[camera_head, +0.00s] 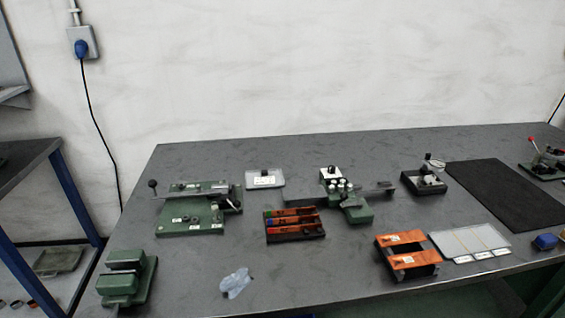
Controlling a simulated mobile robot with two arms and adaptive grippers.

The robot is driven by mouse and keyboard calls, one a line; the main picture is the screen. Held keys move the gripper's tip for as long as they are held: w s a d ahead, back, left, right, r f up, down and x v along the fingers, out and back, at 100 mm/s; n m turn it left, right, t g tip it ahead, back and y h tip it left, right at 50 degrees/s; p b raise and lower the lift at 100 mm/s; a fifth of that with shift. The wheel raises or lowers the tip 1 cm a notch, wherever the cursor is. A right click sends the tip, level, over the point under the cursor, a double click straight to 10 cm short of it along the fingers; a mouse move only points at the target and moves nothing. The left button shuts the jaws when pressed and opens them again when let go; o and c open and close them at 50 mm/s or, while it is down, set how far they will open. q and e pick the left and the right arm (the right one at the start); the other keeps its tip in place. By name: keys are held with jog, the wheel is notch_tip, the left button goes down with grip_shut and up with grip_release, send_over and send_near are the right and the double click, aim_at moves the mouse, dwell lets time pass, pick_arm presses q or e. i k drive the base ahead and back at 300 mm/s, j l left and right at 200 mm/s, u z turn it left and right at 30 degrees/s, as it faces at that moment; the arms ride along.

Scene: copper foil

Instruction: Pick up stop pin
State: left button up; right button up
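I cannot clearly make out a stop pin; small parts on the bench are too tiny to tell. A green fixture plate (178,222) with a long lever and labels stands at the left of the grey bench. A green device with several white-topped cylinders (340,185) and a flat arm stands mid-bench. A small dark tray (426,186) holding little metal and dark parts stands to its right. Neither of my grippers is in view.
A green vise (126,281) stands at the front left, near a crumpled bluish cloth (236,283). A box of coloured pieces (294,224), an orange-topped holder (408,262), a clear panel (468,241) and a black mat (506,192) occupy the bench. The front centre is mostly clear.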

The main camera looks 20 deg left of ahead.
aim_at(214, 210)
jog(key=u, duration=1.2)
